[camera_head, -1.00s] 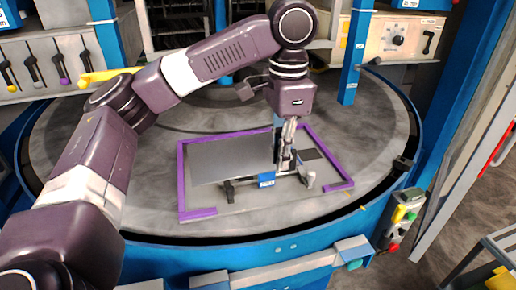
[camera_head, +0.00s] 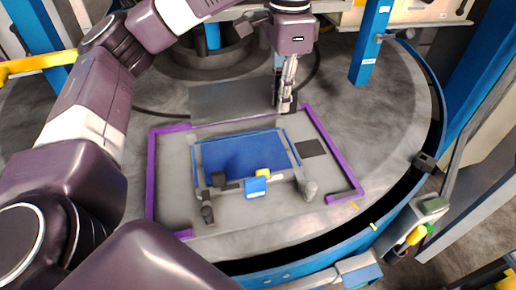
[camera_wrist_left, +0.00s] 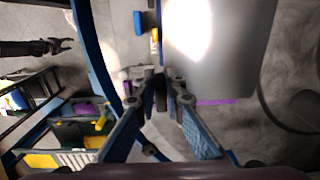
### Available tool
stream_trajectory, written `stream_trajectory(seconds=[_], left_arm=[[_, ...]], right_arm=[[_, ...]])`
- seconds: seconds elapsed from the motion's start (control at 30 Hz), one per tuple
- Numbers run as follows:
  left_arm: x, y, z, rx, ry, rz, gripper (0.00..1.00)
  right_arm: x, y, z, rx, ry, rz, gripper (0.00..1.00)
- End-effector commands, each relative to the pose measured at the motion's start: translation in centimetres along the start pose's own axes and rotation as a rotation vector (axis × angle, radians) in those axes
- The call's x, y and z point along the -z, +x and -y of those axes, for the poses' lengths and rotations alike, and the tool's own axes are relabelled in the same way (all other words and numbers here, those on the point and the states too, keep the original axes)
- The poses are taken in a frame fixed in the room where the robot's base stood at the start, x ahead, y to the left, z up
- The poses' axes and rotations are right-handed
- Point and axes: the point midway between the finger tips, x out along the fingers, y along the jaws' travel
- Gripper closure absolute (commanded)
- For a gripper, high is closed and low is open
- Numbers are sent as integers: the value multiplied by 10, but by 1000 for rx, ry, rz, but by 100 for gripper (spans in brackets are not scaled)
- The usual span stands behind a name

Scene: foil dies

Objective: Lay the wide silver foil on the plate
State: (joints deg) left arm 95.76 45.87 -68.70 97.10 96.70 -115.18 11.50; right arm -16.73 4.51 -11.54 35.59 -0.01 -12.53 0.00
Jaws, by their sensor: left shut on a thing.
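The wide silver foil (camera_head: 228,103) is a flat grey sheet at the back of the purple-edged board in the head view. In the left wrist view the foil (camera_wrist_left: 218,75) has a bright glare. My left gripper (camera_head: 284,106) is shut on the foil's right edge; its fingers (camera_wrist_left: 162,98) also show in the wrist view. The blue plate (camera_head: 240,158) lies uncovered on the board, in front of the foil and gripper. I cannot tell the foil's exact height. My right gripper (camera_wrist_left: 66,45) shows small at the left of the wrist view, open and apart from these things.
Purple strips (camera_head: 335,160) edge the grey board. Dark clamps, a blue block (camera_head: 256,187) and a yellow piece (camera_head: 263,173) stand at the plate's front. A small dark square (camera_head: 310,148) lies to its right. A blue post (camera_head: 371,45) rises at the back right.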

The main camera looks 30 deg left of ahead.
Motion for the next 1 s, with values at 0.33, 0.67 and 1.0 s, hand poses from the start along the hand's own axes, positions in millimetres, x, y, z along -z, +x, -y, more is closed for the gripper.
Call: stream_trajectory(seconds=[0.33,0.67,1.0], left_arm=[[0,75,-2,-5,0,4,100],[0,140,-2,-1,-1,3,100],[0,180,-3,-1,-2,4,100]], right_arm=[[-24,12,-3,-4,0,31,60],[1,3,-4,-4,1,-4,60],[-6,-3,6,6,4,9,60]])
